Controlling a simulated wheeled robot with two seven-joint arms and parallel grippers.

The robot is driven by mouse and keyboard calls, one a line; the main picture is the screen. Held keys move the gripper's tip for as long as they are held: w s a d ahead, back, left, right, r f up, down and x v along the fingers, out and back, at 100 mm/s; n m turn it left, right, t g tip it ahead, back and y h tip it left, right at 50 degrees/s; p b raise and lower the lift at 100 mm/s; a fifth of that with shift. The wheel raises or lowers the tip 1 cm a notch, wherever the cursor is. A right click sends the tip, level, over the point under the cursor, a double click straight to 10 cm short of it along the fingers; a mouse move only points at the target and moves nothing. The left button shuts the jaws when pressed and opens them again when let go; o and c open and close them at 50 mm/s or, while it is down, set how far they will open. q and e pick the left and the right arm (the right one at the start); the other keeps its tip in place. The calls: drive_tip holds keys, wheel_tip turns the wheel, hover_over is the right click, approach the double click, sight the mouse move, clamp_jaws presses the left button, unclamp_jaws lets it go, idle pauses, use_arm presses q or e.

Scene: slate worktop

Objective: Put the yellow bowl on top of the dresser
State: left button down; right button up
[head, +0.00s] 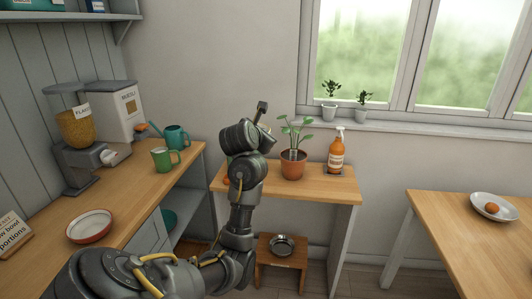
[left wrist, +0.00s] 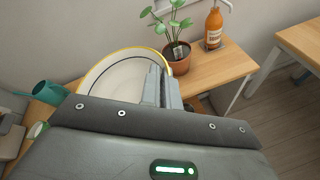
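The yellow bowl (left wrist: 112,78) shows large in the left wrist view, with a pale inside and a yellow rim. My left gripper (left wrist: 162,85) has its two fingers close together at the bowl's right rim, and the rim appears pinched between them. In the head view my left arm hides the bowl and the fingertips. Whether the bowl touches the surface below is hidden. A wood-topped unit with grey fronts (head: 128,200), apparently the dresser, runs along the left. My right gripper is in neither view.
The unit holds a red-rimmed dish (head: 89,226), a green mug (head: 164,160), a teal watering can (head: 176,137) and dispensers. A side table (head: 330,190) holds a potted plant (head: 293,163) and an orange bottle (head: 336,155). A metal bowl (head: 282,245) sits on a low stool.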

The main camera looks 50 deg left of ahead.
use_arm(q)
drive_tip(key=d+f+m+h, duration=0.2)
drive_tip(key=d+m+h, duration=0.1)
drive_tip(key=d, duration=1.3)
drive_tip(key=s+d+f+m+t+h, duration=0.1)
drive_tip(key=d+f+m+h, duration=0.1)
drive_tip(key=d, duration=1.5)
drive_tip(key=shift+s+d+f+m+h, duration=0.25)
drive_tip(key=shift+f+m+h, duration=0.15)
drive_tip(key=shift+h, duration=0.3)
